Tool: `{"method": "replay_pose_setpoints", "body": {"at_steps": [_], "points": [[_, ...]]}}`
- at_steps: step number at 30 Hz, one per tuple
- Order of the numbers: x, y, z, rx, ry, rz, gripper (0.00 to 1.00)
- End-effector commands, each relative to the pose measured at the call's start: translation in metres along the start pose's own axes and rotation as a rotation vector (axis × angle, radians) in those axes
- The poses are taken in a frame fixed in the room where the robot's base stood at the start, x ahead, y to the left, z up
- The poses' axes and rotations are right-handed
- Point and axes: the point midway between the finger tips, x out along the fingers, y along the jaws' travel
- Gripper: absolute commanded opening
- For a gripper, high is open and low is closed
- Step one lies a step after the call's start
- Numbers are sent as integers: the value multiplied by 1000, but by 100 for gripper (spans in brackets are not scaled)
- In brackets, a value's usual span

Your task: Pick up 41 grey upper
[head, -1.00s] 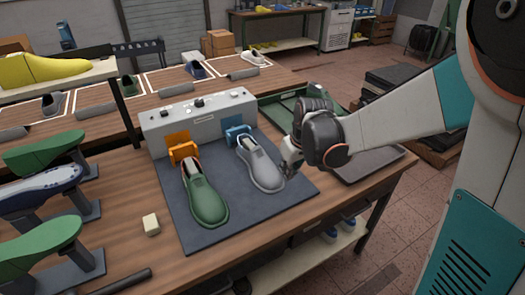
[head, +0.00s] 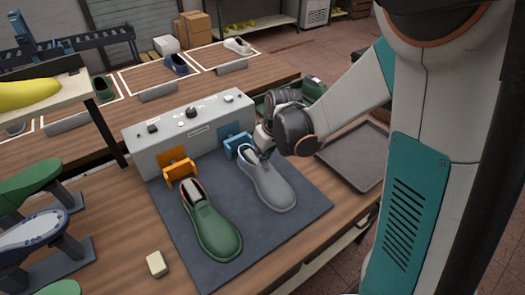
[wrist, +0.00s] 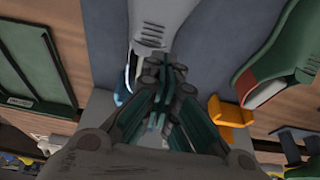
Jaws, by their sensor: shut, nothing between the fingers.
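The grey upper (head: 270,187) lies on the dark mat (head: 300,222), its heel end toward the blue clamp (head: 236,144). My gripper (head: 259,154) is at its heel end, close to the blue clamp. In the wrist view the grey upper (wrist: 166,18) runs up from the fingertips of my gripper (wrist: 162,68). The fingers are shut with nothing between them and cover part of the heel opening. I cannot tell whether they touch the upper. No number 41 is readable.
A green upper (head: 215,228) lies left of the grey one, below the orange clamp (head: 180,166). A grey control box (head: 190,130) stands behind both clamps. A dark tray (head: 352,160) is at the right. A cream block (head: 156,264) sits near the front left.

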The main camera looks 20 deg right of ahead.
Motion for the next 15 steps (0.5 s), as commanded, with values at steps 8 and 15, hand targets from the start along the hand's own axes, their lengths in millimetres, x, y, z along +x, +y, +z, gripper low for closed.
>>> {"method": "replay_pose_setpoints", "body": {"at_steps": [8, 15], "points": [[43, 0, 0, 0, 0, 0, 0], [54, 0, 0, 0, 0, 0, 0]]}}
